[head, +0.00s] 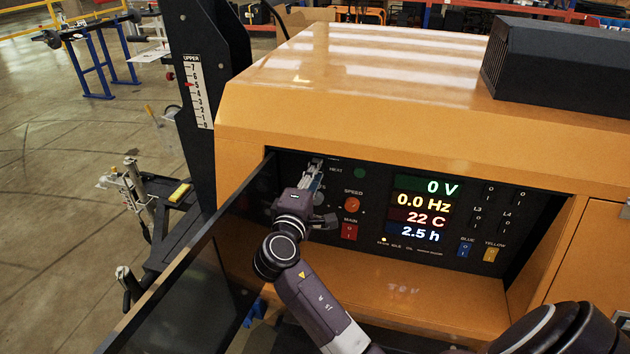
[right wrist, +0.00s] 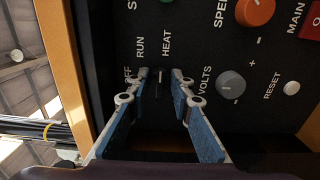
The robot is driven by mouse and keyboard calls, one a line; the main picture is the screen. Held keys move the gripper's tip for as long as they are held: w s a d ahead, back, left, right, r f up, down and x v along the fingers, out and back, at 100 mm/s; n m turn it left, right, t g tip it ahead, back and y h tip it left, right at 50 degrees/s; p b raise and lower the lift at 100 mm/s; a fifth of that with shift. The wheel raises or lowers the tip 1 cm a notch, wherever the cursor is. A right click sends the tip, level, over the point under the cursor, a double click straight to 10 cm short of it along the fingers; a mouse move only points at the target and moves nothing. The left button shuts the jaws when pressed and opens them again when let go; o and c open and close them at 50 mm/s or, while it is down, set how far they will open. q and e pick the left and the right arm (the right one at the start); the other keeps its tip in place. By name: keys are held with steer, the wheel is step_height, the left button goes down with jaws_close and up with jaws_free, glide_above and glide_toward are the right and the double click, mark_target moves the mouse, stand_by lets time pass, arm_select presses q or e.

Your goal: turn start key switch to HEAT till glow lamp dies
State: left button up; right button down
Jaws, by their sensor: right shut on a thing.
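The start key switch (right wrist: 158,82) is a small dark key on the black control panel (head: 470,200). The labels OFF, RUN and HEAT stand around it in the right wrist view. My right gripper (head: 317,168) is at the panel's upper left. Its two blue-padded fingers (right wrist: 160,84) close around the key from either side. Which label the key points at is hard to tell. The gripper hides the key in the head view. A green round part (head: 360,172) sits right of the HEAT label; whether it is the glow lamp I cannot tell. My left gripper is out of view.
Beside the key are a grey VOLTS knob (right wrist: 230,84), an orange SPEED knob (head: 352,205) and a red MAIN switch (head: 349,231). Lit displays (head: 427,209) read 0 V, 0.0 Hz, 22 C and 2.5 h. An open dark door (head: 190,285) stands left of my arm.

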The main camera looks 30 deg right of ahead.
steer(key=shift+f, duration=0.1)
stand_by(0.4)
steer(key=c, duration=2.1)
jaws_free()
steer(key=shift+s+a, duration=0.1)
steer(key=v, duration=1.1)
steer(key=shift+s+a, duration=0.3)
